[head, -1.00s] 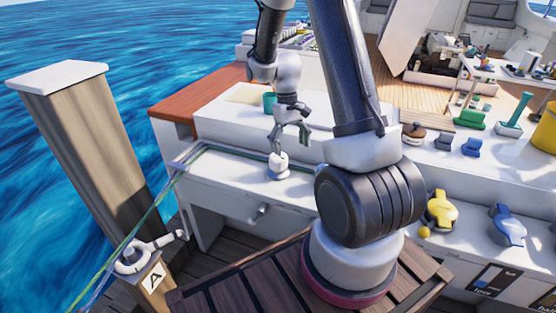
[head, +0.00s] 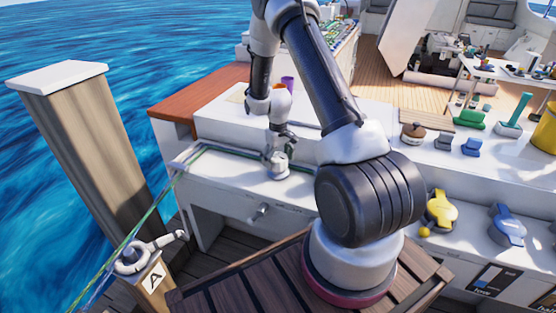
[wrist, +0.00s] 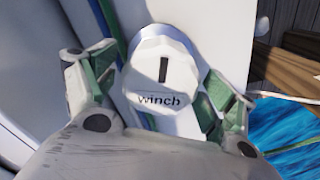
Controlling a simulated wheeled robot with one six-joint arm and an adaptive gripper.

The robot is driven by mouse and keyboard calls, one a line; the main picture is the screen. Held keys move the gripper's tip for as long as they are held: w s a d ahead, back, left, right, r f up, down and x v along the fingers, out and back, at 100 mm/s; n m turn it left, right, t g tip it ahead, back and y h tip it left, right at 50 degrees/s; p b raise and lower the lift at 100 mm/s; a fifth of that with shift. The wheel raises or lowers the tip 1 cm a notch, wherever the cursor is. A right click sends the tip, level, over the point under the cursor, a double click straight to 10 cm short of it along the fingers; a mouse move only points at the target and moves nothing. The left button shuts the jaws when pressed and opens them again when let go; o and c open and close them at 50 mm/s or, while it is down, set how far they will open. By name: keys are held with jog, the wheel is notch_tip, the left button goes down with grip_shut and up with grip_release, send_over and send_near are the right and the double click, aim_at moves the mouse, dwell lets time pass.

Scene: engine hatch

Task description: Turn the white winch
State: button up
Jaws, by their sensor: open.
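The white winch (wrist: 165,62) is a faceted knob on a shiny round base, with a black bar mark and the word "winch" on its top. My gripper (wrist: 158,76) is open, with one green-padded finger on either side of the knob in the wrist view. Whether the pads touch it I cannot tell. In the head view my gripper (head: 277,152) is down over the winch, whose base (head: 279,173) shows below it on the white ledge. The gripper hides most of the knob there.
Green and blue ropes (head: 150,215) run from the ledge past the wooden post (head: 85,140) at left. A purple cup (head: 287,83) stands behind my arm. A yellow lever (head: 441,210) and a blue lever (head: 507,225) are on the front panel at right.

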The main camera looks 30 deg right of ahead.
jog(key=shift+c, duration=0.3)
jog(key=c, duration=0.9)
jog(key=shift+c, duration=0.2)
jog(key=shift+m, duration=0.5)
jog(key=m, duration=0.3)
jog(key=shift+m, duration=0.3)
jog(key=shift+d+m, duration=0.1)
jog(key=shift+m, duration=1.7)
